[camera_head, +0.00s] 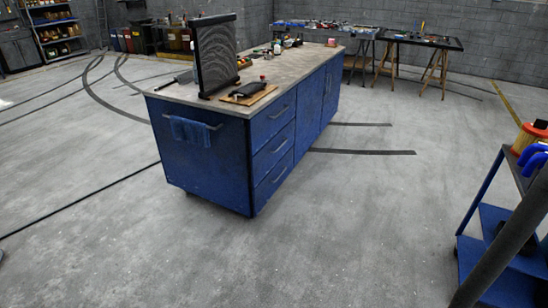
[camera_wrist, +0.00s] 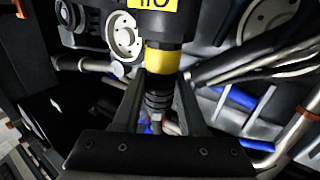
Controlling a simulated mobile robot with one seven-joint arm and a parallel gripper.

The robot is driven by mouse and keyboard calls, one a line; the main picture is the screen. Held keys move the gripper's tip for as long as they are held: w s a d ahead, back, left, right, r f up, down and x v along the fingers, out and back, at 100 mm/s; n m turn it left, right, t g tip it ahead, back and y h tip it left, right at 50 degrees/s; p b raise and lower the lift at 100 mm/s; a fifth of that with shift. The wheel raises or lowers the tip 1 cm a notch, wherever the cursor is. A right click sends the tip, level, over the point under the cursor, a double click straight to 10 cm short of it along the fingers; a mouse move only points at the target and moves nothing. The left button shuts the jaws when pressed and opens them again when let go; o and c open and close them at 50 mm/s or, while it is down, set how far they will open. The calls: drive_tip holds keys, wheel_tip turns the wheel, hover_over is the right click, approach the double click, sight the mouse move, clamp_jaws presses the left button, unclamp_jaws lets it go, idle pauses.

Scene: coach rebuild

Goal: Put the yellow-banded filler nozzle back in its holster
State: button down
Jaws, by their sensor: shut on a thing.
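The yellow-banded filler nozzle (camera_wrist: 161,62) is in the wrist view, with a bright yellow band and a black ribbed section below it. My gripper (camera_wrist: 160,84) has its two dark fingers on either side of the nozzle and is shut on it. Above the band is a dark body with a yellow label (camera_wrist: 152,4), its lettering upside down and cut off by the top edge. I cannot make out the holster in either view. The head view shows neither my gripper nor the nozzle.
In the wrist view, metal pipes (camera_wrist: 255,62) and blue parts crowd close around the gripper, with a round metal piece (camera_wrist: 122,36) at upper left. In the head view, a blue workbench (camera_head: 212,170) stands mid-floor and a blue cart (camera_head: 492,215) at right. The floor between is clear.

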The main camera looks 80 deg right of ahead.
drive_tip(key=shift+r, duration=0.15)
drive_tip(key=shift+r+p, duration=0.55)
drive_tip(key=shift+r, duration=1.65)
drive_tip(key=shift+s+d, duration=0.1)
